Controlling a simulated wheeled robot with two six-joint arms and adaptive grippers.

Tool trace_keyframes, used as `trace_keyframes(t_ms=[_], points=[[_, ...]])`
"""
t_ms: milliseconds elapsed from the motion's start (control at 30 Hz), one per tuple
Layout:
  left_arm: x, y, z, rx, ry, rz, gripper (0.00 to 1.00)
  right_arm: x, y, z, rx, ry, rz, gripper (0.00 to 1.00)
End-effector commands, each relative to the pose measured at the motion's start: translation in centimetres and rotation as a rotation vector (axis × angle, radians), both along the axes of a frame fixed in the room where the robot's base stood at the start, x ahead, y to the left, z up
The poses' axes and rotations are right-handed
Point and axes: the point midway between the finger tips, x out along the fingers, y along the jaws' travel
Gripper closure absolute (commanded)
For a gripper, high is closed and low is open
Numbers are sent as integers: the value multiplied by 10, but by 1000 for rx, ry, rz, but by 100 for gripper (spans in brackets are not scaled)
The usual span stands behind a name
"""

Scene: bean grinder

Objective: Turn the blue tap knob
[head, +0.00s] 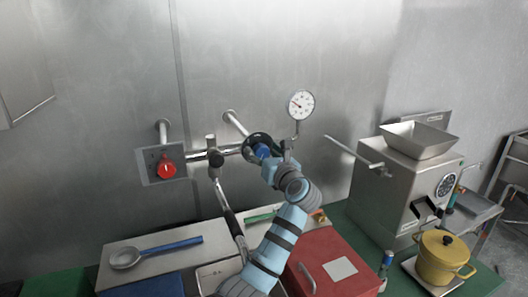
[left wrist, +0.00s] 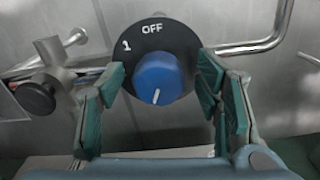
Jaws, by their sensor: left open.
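The blue tap knob (left wrist: 157,77) sits on a round black dial plate (left wrist: 180,40) marked "1" and "OFF". Its white mark points downward, slightly left. In the head view the knob (head: 262,152) is partly covered by my left gripper (head: 272,160), which reaches up to it from below. In the left wrist view my left gripper (left wrist: 160,85) is open, one green-padded finger on each side of the knob. I see no clear contact between the pads and the knob. My right gripper is not in view.
A red knob (head: 167,169) sits on a wall plate at the left. Metal pipes and a pressure gauge (head: 300,105) are close to the dial. Below are a red box (head: 330,262), a ladle (head: 150,252) and a yellow pot (head: 441,257). A steel grinder (head: 395,185) stands at right.

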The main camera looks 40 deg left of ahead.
Motion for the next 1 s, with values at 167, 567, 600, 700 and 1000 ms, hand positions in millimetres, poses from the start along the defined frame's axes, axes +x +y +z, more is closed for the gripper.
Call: trace_keyframes(t_ms=[167,567,600,700,1000], points=[[0,0,0,0,0,0,51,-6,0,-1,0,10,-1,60],[0,-1,-1,26,47,0,89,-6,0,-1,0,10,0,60],[0,-1,-1,42,79,0,89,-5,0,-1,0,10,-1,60],[0,-1,-1,57,109,0,89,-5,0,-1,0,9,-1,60],[0,-1,-1,57,107,0,41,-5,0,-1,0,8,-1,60]])
